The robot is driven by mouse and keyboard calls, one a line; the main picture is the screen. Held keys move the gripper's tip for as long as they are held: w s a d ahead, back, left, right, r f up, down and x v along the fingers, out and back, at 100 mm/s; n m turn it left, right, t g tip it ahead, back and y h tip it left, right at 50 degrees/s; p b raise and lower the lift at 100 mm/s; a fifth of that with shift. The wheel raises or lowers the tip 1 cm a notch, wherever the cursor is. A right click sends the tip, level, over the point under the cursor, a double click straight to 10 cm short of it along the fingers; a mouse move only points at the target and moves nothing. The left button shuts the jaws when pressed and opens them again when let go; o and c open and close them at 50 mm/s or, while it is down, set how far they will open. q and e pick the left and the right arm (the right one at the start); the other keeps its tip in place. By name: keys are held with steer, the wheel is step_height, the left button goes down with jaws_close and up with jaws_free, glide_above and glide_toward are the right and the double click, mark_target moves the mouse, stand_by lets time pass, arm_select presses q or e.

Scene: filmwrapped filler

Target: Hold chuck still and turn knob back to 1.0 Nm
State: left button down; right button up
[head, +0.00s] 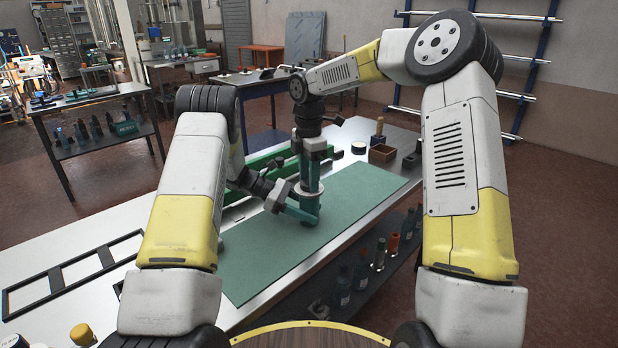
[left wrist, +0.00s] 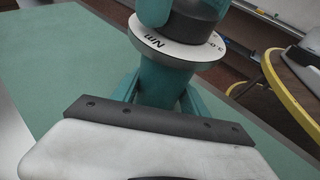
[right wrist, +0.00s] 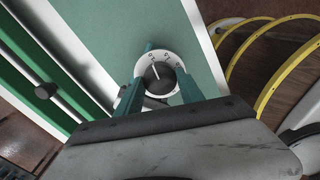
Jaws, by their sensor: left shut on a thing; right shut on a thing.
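The white dial ring (head: 309,192) sits above the green mat. Below it is the teal chuck (left wrist: 160,88), seen in the left wrist view, where the ring (left wrist: 178,48) shows "Nm" and small numbers. My left gripper (head: 306,208) is shut on the chuck from the side, below the ring. My right gripper (head: 309,165) points down from above and is shut on the dark knob (right wrist: 160,78). In the right wrist view a pale mark on the knob points to the upper left. The ring's numbers are too small to read surely there.
The green mat (head: 262,262) lies on the pale bench. A black frame (head: 72,270) lies at the left. A wooden box (head: 382,153) and dark items stand at the back right. A green rail (head: 262,160) runs behind the grippers. Bottles stand on a shelf below the front edge.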

stand_by(0.4)
steer(key=o, duration=1.4)
step_height(320, 180, up, 12)
arm_select(q)
steer(key=c, duration=0.5)
jaws_free()
